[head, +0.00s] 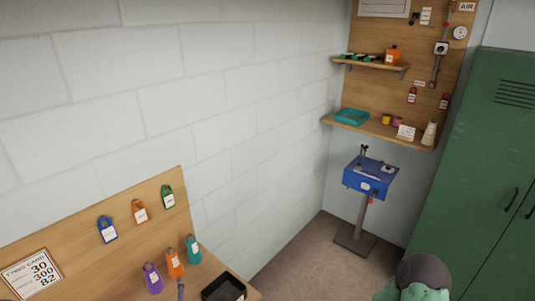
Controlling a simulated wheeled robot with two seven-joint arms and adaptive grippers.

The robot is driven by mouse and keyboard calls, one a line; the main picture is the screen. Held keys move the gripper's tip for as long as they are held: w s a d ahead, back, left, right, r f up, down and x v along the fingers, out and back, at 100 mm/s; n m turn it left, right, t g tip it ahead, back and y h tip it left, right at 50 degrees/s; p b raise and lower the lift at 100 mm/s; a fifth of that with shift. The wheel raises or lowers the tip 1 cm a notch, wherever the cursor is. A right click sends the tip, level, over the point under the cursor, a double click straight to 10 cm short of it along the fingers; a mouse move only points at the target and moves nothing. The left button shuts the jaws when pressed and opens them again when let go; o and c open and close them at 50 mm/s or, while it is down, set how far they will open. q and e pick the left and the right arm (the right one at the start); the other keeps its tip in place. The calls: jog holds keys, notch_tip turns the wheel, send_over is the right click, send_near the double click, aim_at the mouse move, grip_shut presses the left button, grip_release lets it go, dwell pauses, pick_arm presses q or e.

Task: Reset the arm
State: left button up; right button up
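Neither of my grippers shows in the head view. The task's arm cannot be told for certain in this view. A blue machine box (371,183) stands on a grey post in the far corner. A small dark upright piece (364,152) rises at its back left, and a light bar lies across its top; both are too small to read clearly.
At lower left, a wooden bench with a back board (70,232) holds coloured tags, purple, orange and teal bottle-like items, and a black tray (223,288). Wooden shelves (385,131) hang above the machine. A green locker (485,170) stands right. Floor before the machine is clear.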

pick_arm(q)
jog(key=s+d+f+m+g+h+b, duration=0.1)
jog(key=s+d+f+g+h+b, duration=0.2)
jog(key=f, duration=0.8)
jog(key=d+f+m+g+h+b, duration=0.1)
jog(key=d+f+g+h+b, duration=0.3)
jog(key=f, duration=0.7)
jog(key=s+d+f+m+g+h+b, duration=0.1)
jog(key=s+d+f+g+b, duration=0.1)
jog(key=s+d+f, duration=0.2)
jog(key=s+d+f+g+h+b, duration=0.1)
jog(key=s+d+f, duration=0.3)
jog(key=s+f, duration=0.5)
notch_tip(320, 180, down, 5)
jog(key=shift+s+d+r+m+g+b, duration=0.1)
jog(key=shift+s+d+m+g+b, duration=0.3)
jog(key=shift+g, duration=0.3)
